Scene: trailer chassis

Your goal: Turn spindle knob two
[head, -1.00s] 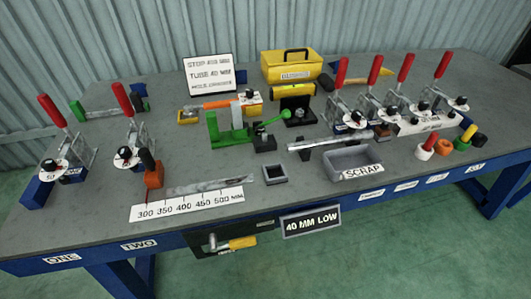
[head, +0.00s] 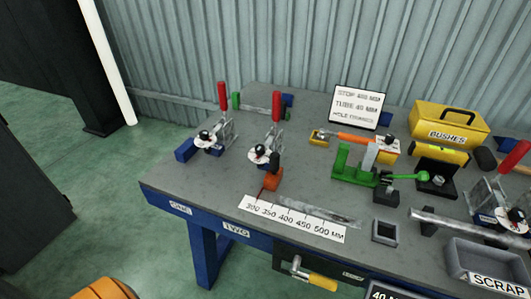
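The label TWO (head: 236,231) is on the table's blue front edge. Behind it stands a toggle clamp with an upright red handle (head: 276,107). A black spindle knob (head: 260,150) sits on its white dial (head: 262,160); the dial's marks are too small to read. To the left, behind the label ONE (head: 180,209), is a similar clamp with a red handle (head: 222,95) and black knob (head: 204,135). Neither of my grippers shows.
A 300–500 mm scale (head: 290,218) lies in front of clamp two. A green fixture (head: 355,170), a sign (head: 358,107) and a yellow BUSHES box (head: 448,125) stand to the right. The grey SCRAP tray (head: 485,262) is at right. Floor is open left of the table.

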